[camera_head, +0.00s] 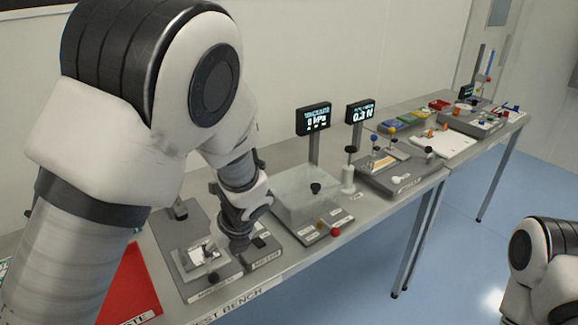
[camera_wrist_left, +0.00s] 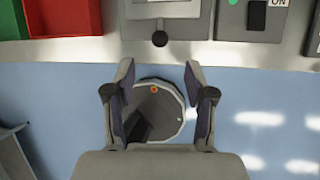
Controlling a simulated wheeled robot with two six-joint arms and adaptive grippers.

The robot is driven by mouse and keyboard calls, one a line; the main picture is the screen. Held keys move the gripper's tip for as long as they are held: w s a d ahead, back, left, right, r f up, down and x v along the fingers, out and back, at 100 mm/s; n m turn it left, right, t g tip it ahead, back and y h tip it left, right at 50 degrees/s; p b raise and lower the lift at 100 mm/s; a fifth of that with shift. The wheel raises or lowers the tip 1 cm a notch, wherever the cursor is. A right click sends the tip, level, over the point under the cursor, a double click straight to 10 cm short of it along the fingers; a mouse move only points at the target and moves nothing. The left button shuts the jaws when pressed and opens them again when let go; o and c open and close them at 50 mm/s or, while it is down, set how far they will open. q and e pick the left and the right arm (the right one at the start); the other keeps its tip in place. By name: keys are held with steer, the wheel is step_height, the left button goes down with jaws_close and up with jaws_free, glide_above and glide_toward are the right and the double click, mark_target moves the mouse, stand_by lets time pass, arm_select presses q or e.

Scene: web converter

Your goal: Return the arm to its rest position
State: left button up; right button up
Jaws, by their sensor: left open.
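My left arm comes in from the left in the head view and reaches over the test bench (camera_head: 262,291). My left gripper (camera_head: 237,238) shows there dark and small, near the bench's front part, partly hidden by its own wrist. In the left wrist view the gripper (camera_wrist_left: 160,88) is open, with its two fingers apart and nothing between them. It points past the bench's front edge (camera_wrist_left: 75,48) toward the blue floor. Part of my right arm (camera_head: 545,260) shows at the lower right of the head view; its gripper is out of the picture.
A red waste tray (camera_head: 130,285) stands left of a grey fixture (camera_head: 215,285). A clear-covered station (camera_head: 308,195) and two displays (camera_head: 313,119) (camera_head: 360,111) stand farther right. More fixtures line the bench's far end. The blue floor (camera_head: 460,265) before the bench is clear.

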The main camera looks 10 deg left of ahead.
arm_select(q)
steer(key=s+f+g+h+b, duration=0.1)
steer(key=s+f+g, duration=0.1)
steer(key=s+f, duration=0.5)
steer(key=s+f+g+b, duration=0.15)
steer(key=s+f, duration=0.25)
steer(key=f, duration=0.5)
steer(key=s+d+f+n+g+h, duration=0.1)
steer(key=s+f+n+h, duration=0.1)
steer(key=s+f+n, duration=0.65)
steer(key=s+d+f+n+g+h, duration=0.15)
steer(key=s+f+n, duration=0.35)
steer(key=s+n, duration=0.5)
steer(key=w+n+t, duration=0.1)
steer(key=n, duration=0.2)
steer(key=w+a+n+t, duration=0.1)
steer(key=w+n+t, duration=0.1)
steer(key=n, duration=0.1)
steer(key=w+n+t, duration=0.1)
steer(key=n, duration=0.2)
steer(key=shift+w+a+f+t+b, duration=0.1)
steer(key=shift+w+a+t+b, duration=0.15)
steer(key=shift+w+t+b, duration=0.1)
